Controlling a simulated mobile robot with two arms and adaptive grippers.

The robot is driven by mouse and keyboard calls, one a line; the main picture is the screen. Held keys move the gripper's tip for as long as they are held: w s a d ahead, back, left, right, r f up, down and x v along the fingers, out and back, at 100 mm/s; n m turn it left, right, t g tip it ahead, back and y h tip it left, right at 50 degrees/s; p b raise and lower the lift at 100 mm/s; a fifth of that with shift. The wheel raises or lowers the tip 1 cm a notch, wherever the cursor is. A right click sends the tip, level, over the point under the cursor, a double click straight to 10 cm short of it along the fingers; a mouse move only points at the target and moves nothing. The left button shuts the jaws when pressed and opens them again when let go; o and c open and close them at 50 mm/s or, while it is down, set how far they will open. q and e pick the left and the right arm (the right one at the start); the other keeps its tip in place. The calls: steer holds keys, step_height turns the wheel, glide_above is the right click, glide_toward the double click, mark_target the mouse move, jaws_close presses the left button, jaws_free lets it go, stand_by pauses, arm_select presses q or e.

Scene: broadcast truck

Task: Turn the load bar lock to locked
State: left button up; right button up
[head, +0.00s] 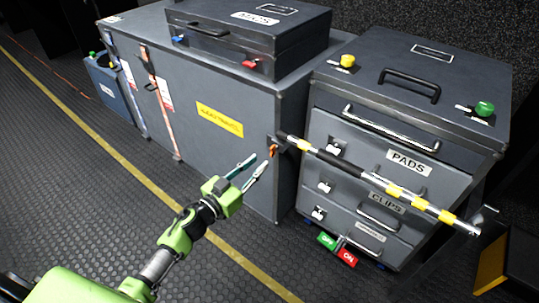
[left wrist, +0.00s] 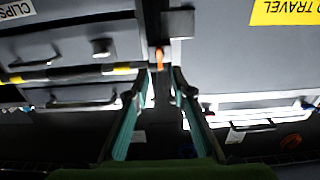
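The load bar (head: 370,177), striped black, yellow and silver, runs slantwise across the front of the drawer cabinet. Its lock is a small orange lever (head: 273,151) at the bar's left end, by the corner of the large grey case. The lever also shows in the left wrist view (left wrist: 159,58), upright between the fingertips and beyond them. My left gripper (head: 257,164) is open and empty, its fingers pointing at the lever, just short of it. In the left wrist view the gripper (left wrist: 159,80) has a clear gap between its fingers. My right gripper is out of view.
The drawer cabinet (head: 480,140) has PADS and CLIPS drawers. The large grey case (head: 235,150) carries a smaller MICS case (head: 290,35). Green and red tags (head: 337,248) are at the cabinet's foot. A blue-grey bin (head: 108,85) stands far left. The floor in front is clear.

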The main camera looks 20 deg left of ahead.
mark_target(274, 150)
arm_select(q)
steer(key=b+x, duration=0.1)
steer(key=x, duration=0.5)
steer(key=shift+w+d, duration=0.15)
steer(key=shift+w, duration=0.25)
jaws_close()
